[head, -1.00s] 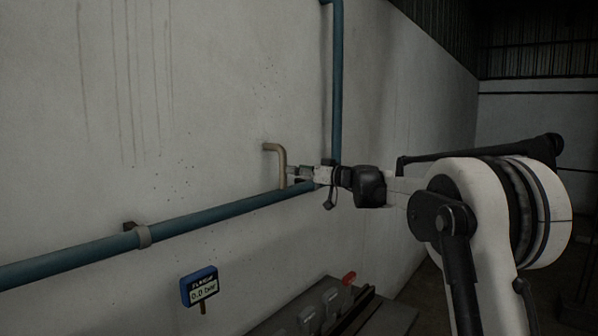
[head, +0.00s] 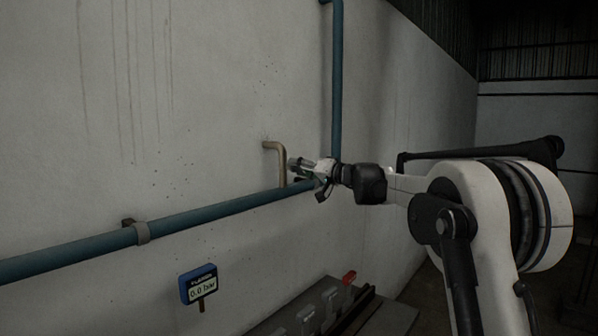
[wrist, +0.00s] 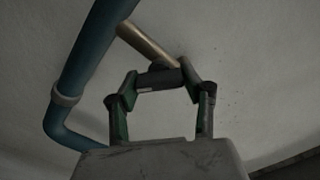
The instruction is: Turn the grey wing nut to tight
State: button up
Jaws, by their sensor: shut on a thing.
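The grey wing nut (wrist: 158,78) shows in the wrist view as a dark grey bar with a small pale mark, between my fingertips. My gripper (wrist: 160,76) is shut on it, one finger at each end. A tan bent pipe (wrist: 146,45) runs behind the nut. In the head view my gripper (head: 294,166) reaches left to the tan pipe (head: 281,165), just above the blue pipe. The nut is too small and covered to make out there, and its tightness cannot be told.
A horizontal blue pipe (head: 215,212) with a bracket (head: 139,231) runs along the wall, and a vertical blue pipe (head: 337,80) rises behind my gripper. A gauge sign (head: 199,285) reads 0.0 bar. Below are several grey levers and one red lever (head: 349,278).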

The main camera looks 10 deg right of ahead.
jog(key=m, duration=0.4)
jog(key=shift+f+m+b, duration=0.1)
jog(key=shift+m+b, duration=0.25)
jog(key=shift+m, duration=0.05)
jog(key=m, duration=0.3)
jog(key=shift+d+m, duration=0.1)
jog(key=shift+m, duration=0.2)
jog(key=m, duration=0.4)
jog(key=shift+f+b, duration=0.15)
jog(key=shift+b, duration=0.25)
jog(key=shift+m, duration=1.8)
jog(key=o, duration=1.2)
jog(key=shift+c, duration=0.2)
jog(key=v, duration=1.2)
